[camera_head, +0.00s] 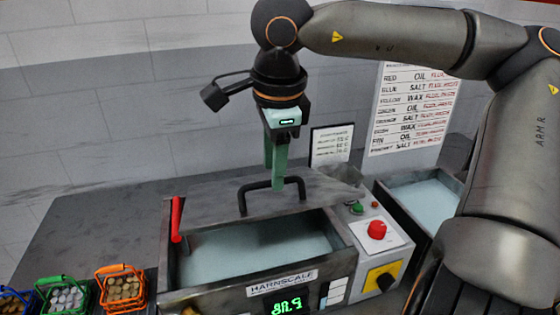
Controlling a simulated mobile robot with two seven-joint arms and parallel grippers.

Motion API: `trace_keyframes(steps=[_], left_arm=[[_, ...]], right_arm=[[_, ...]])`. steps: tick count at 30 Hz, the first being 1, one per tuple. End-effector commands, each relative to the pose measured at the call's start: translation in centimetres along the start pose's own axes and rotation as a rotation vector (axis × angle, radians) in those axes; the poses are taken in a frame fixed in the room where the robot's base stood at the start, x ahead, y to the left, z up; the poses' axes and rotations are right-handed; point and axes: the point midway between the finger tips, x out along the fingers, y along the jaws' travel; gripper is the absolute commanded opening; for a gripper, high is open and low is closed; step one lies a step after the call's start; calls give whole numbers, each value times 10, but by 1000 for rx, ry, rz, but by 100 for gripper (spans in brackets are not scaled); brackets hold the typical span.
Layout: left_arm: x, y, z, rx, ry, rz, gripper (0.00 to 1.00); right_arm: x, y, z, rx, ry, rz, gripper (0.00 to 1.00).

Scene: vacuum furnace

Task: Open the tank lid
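The tank (345,250) is a grey metal box with a HARNSCALE label on its front and pale liquid inside. Its grey lid (215,202) lies at the back of the opening and leaves the front part uncovered. A black bar handle (243,200) stands on the lid. My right gripper (274,188) points down from above, and its green fingertips overlap the middle of the handle bar in the head view. The fingers appear close together, but I cannot tell whether they are closed on the bar. My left gripper is not in view.
A red-handled lever (176,220) stands at the tank's left edge. A control box with a red knob (376,229) is on the right, beside a second open tank (401,212). Small baskets, including an orange one (122,287), sit at lower left. The bench behind them is clear.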

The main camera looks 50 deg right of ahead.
Motion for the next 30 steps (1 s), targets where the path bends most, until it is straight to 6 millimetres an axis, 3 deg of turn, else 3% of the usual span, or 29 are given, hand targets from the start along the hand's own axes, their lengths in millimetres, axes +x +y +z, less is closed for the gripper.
trace_keyframes(steps=[11, 30], left_arm=[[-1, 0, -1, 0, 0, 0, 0], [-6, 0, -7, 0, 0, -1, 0]], right_arm=[[-3, -1, 1, 1, -2, -2, 45], [-43, -18, 0, 1, 1, -1, 45]])
